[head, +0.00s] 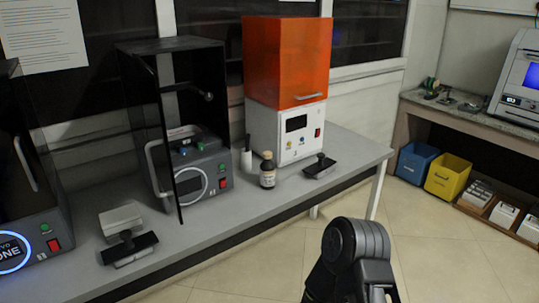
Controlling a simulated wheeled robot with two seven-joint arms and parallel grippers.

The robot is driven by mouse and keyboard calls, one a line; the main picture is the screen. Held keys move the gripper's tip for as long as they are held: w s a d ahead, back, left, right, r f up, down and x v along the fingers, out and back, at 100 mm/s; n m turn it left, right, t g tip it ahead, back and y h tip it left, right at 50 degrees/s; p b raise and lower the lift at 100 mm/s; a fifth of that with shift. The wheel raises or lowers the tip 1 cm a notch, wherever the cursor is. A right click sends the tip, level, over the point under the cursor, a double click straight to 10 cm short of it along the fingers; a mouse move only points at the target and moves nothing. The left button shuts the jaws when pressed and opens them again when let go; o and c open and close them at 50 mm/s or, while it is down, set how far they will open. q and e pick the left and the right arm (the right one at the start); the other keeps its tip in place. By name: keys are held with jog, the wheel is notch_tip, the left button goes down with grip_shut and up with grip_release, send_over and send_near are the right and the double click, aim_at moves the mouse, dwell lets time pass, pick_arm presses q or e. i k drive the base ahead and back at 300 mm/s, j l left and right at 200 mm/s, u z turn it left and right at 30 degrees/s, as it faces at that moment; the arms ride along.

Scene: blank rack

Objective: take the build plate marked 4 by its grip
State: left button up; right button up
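A dark build plate with a knob-like grip (319,166) lies on the bench right of the brown bottle. Another dark plate with a grip (130,249) lies at the bench's front left, close to a light grey block (121,217). I cannot read a number 4 on either plate. A dark rounded link of my own arm rises at the bottom, right of centre, in front of the bench and apart from the plates. Neither gripper's fingers show.
The grey bench (235,210) holds an open-doored black printer (190,85), an orange-hooded machine (288,60), a brown bottle (267,172) and a partly cut-off printer (25,185). Blue (415,163) and yellow (449,177) bins stand at right. The tiled floor (440,240) between is clear.

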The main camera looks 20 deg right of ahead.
aim_at(325, 166)
jog(key=l+u, duration=0.25)
jog(key=l, duration=0.3)
jog(key=l+u, duration=0.25)
jog(key=l, duration=0.35)
jog(key=k+l+u, duration=0.1)
jog(key=l+u, duration=0.15)
jog(key=l, duration=0.25)
jog(key=k+l+u, duration=0.25)
jog(key=l, duration=0.3)
jog(key=i, duration=0.1)
